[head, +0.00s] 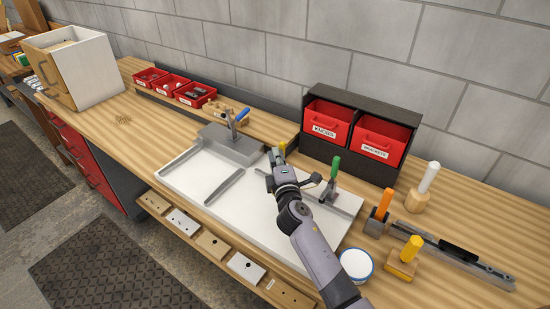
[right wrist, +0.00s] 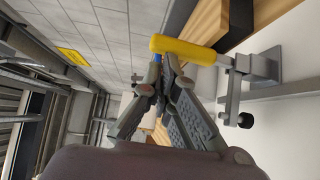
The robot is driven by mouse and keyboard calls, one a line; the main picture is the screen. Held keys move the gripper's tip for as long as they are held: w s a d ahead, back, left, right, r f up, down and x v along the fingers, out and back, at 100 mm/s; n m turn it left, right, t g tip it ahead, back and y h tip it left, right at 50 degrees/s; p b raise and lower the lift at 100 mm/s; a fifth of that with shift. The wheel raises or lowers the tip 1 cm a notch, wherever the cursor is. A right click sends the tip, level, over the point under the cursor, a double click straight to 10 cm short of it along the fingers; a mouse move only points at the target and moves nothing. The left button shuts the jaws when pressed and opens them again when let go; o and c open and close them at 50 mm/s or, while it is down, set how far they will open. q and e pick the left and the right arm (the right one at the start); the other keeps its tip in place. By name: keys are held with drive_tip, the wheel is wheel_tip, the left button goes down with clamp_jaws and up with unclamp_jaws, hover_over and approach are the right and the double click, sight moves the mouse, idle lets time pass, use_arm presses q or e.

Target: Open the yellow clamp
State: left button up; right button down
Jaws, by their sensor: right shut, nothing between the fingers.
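The yellow clamp's handle (head: 283,146) shows just beyond my right gripper (head: 275,163) in the head view; the gripper and arm hide most of the clamp. In the right wrist view the yellow handle (right wrist: 188,49) lies across the picture, joined to a grey metal clamp body (right wrist: 262,70) with a black-tipped spindle. My right gripper (right wrist: 162,82) is shut and empty, its fingertips close to the free end of the handle. I cannot tell whether they touch. My left gripper is not in view.
A white board tray (head: 190,175) lies under my right arm. A blue-handled clamp (head: 242,114) stands left and a green-handled clamp (head: 335,168) right. Behind is a black rack with red bins (head: 328,122). Hand tools and a round white-topped container (head: 356,263) stand right.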

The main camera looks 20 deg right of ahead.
drive_tip(key=shift+w+d+r, duration=0.1)
drive_tip(key=shift+d, duration=0.05)
drive_tip(key=shift+w+d+r, duration=0.25)
drive_tip(key=shift+w+d, duration=0.3)
drive_tip(key=shift+d, duration=0.1)
drive_tip(key=shift+w+d+b, duration=0.35)
drive_tip(key=shift+w+d, duration=0.55)
drive_tip(key=shift+d, duration=0.3)
drive_tip(key=shift+r, duration=0.1)
